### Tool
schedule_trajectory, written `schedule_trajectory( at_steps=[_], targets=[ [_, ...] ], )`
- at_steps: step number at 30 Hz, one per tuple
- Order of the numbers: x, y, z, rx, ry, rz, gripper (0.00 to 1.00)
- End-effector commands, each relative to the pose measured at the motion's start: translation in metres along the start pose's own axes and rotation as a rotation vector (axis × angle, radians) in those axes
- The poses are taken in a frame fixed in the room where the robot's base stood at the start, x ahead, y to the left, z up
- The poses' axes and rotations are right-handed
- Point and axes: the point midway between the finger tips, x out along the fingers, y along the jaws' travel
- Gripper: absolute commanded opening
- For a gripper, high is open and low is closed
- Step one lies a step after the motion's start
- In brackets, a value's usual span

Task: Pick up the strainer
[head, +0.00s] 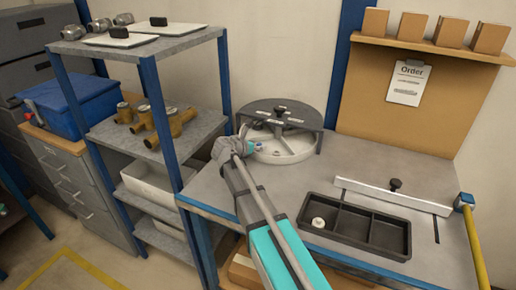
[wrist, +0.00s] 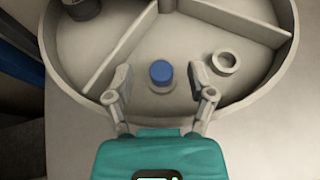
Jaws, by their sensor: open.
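A round grey tray with divided compartments (wrist: 70,60) stands on the bench; it also shows in the head view (head: 287,158). A small upright piece with a blue top (wrist: 161,72) and pale base stands in its near compartment. A pale open ring (wrist: 224,62) lies to its right. I cannot tell for sure which piece is the strainer. My gripper (wrist: 160,84) is open and reaches over the tray's near rim, one finger on each side of the blue-topped piece, with gaps showing. In the head view my gripper (head: 248,143) is at the tray's left side.
A dark cylinder (wrist: 83,8) sits in the tray's far left compartment. A dark half cover (head: 283,113) stands over the tray's back. A black divided tray (head: 365,236) with a small white piece (head: 318,222) lies to the right. A shelf with brass fittings (head: 160,122) stands left.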

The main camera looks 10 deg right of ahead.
Motion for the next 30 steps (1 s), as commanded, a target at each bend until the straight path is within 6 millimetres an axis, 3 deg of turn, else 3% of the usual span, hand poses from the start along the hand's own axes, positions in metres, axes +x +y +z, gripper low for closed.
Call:
schedule_trajectory(
  at_steps=[10, 20, 30],
  targets=[
    [-0.0007, 0.0002, -0.0002, 0.0, 0.0, 0.0, 0.7],
    [-0.001, 0.0005, -0.0003, 0.0, 0.0, 0.001, 0.11],
    [-0.0013, 0.0008, -0.0002, 0.0, 0.0, 0.001, 0.09]
  ],
)
